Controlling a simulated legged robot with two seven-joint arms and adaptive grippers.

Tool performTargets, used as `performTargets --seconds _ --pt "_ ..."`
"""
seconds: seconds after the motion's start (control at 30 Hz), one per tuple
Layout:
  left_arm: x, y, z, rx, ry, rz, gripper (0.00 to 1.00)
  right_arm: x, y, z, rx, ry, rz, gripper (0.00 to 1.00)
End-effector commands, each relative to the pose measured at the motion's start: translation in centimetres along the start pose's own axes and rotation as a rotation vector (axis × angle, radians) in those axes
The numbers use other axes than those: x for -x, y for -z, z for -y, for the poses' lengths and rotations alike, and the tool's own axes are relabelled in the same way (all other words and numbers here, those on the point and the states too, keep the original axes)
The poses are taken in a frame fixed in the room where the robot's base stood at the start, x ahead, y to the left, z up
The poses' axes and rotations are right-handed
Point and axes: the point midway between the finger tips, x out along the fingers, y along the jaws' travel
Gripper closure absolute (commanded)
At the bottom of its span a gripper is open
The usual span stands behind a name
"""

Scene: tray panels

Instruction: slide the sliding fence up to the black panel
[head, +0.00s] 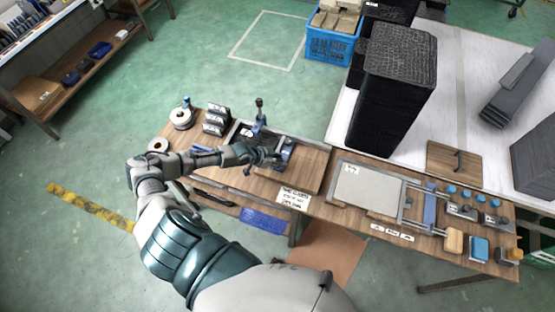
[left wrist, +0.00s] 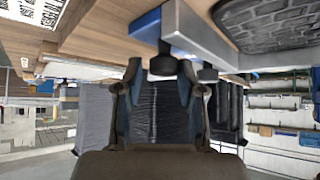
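The black panel (head: 244,133) lies on the left part of the wooden bench, partly hidden by my left arm. The wrist view shows its textured surface (left wrist: 268,22). The sliding fence (head: 287,150) is a blue and grey bar to the right of the panel. In the wrist view the fence (left wrist: 200,35) appears as a metal bar with a blue end and dark knobs, with a gap between it and the panel. My left gripper (head: 277,156) is at the fence. Its fingers (left wrist: 161,72) are apart, with one knob between the tips; contact is unclear. My right gripper is out of view.
A toggle clamp (head: 259,118) stands behind the panel. A grey panel (head: 367,186) and another blue bar (head: 430,208) are farther right on the bench. A tall black stack (head: 392,90) stands on the white table behind. Bare wood (head: 312,160) lies right of the fence.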

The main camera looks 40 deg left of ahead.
Motion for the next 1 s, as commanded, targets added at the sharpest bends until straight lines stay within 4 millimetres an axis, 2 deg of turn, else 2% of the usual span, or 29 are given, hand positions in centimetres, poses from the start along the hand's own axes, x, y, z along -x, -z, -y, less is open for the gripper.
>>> performTargets --seconds 0.03,0.13,0.27,0.5,0.7,0.83,1.0 --pt "0.1 -0.1 0.2 0.0 0.0 -0.001 0.62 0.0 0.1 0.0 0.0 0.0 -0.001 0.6" --pt "0.4 -0.2 0.3 0.002 -0.001 -0.002 0.62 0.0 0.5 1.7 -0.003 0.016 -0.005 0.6" --pt "2.0 -0.3 0.3 0.001 -0.001 -0.001 0.62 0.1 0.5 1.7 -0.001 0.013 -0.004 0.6" --pt "7.2 0.4 -0.7 -0.01 0.006 0.009 0.62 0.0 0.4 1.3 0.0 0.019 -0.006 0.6" --pt "10.4 1.2 -1.5 -0.014 0.013 0.013 0.62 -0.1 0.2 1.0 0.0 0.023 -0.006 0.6" --pt "11.3 1.2 -1.5 -0.012 0.011 0.011 0.62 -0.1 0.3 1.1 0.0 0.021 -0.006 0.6" --pt "11.6 0.8 -1.2 -0.006 0.006 0.007 0.62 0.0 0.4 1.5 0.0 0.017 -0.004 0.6"
